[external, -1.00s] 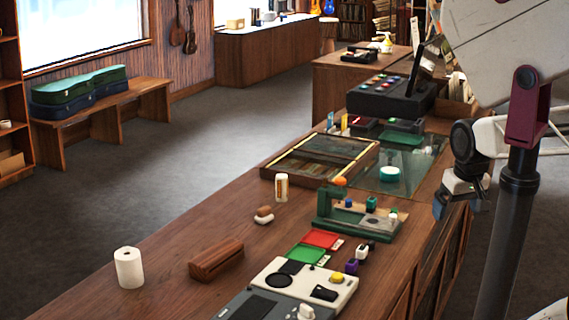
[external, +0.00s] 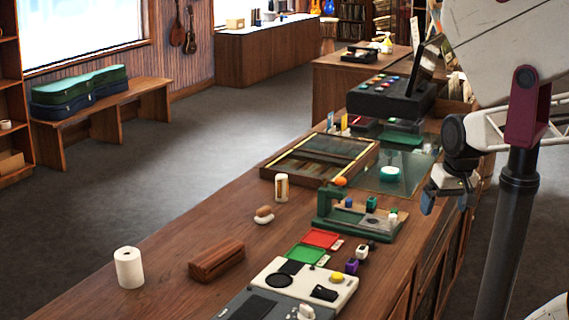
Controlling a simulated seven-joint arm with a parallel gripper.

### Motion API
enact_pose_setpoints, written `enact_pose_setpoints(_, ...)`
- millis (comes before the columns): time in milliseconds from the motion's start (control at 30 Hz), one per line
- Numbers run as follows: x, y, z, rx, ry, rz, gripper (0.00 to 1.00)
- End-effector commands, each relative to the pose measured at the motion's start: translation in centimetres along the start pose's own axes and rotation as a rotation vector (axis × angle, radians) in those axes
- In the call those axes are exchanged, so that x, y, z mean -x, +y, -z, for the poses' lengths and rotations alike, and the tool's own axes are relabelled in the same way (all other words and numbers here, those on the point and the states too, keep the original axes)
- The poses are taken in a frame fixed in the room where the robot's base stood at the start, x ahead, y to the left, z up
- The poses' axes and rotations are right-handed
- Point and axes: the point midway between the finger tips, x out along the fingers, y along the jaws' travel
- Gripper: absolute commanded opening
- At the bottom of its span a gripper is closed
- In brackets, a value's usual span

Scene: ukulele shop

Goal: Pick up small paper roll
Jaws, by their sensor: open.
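A white paper roll (external: 129,268) stands upright on the wooden counter at the lower left, with a dark hole in its top. A smaller white cylinder with a brownish band (external: 282,187) stands farther back on the counter; I cannot tell if it is also a paper roll. My gripper (external: 445,204) hangs at the right, in front of the counter's right edge in the picture. It is open and empty, with bluish fingertips, and far from the white roll.
A brown wooden block (external: 216,260) lies right of the roll. A card machine (external: 304,283), red tray (external: 321,239), green tray (external: 306,254) and green press-like stand (external: 330,215) crowd the counter's right side. A wooden case (external: 271,170) lies behind. Counter around the roll is clear.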

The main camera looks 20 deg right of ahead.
Motion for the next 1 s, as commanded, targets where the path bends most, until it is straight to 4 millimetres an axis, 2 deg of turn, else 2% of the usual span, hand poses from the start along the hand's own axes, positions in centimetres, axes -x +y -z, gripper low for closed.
enact_pose_setpoints(167,-0.6,-4.0,2.8,-0.077,-0.048,0.102,0.95)
enact_pose_setpoints(467,-2.2,-12.7,7.5,-0.257,-0.176,0.287,0.95)
enact_pose_setpoints(700,-3.7,-20.5,10.7,-0.408,-0.305,0.408,0.95)
enact_pose_setpoints(1000,-6.2,-30.8,13.5,-0.606,-0.494,0.519,0.95)
